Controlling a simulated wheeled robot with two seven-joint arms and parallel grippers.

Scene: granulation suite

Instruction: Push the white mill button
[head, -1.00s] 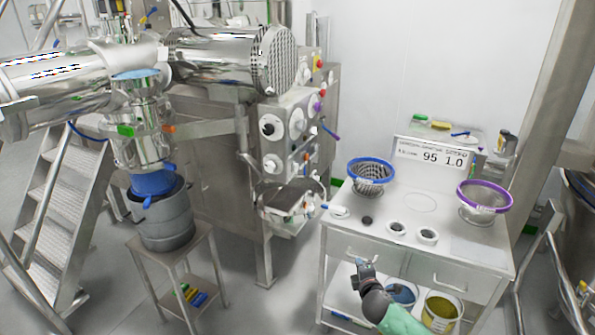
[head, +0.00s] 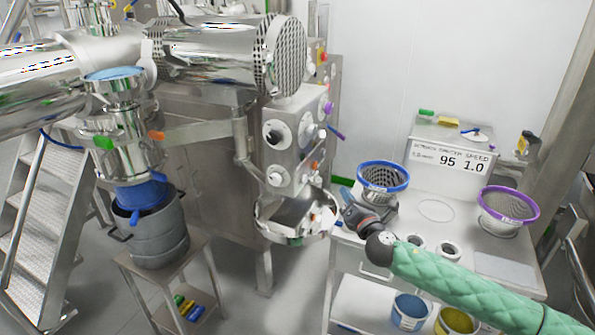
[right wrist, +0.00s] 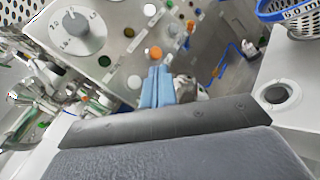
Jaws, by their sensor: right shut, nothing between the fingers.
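The steel machine's control panel (head: 288,150) shows dials and small coloured buttons. In the right wrist view, a white button (right wrist: 134,81) and another white button (right wrist: 150,10) show on the panel near an orange button (right wrist: 155,53); I cannot tell which is the mill button. My right gripper (head: 340,208) reaches in over the cart's left edge, to the right of the panel. Its light blue fingers (right wrist: 157,85) are shut and empty and appear below the orange button. I cannot tell any contact. My left gripper is not in view.
A blue-rimmed sieve (head: 382,177) stands close beside my right gripper on the white cart (head: 505,265). A purple-rimmed sieve (head: 508,205) stands farther right. A steel tray (head: 295,215) juts out below the panel, left of the gripper.

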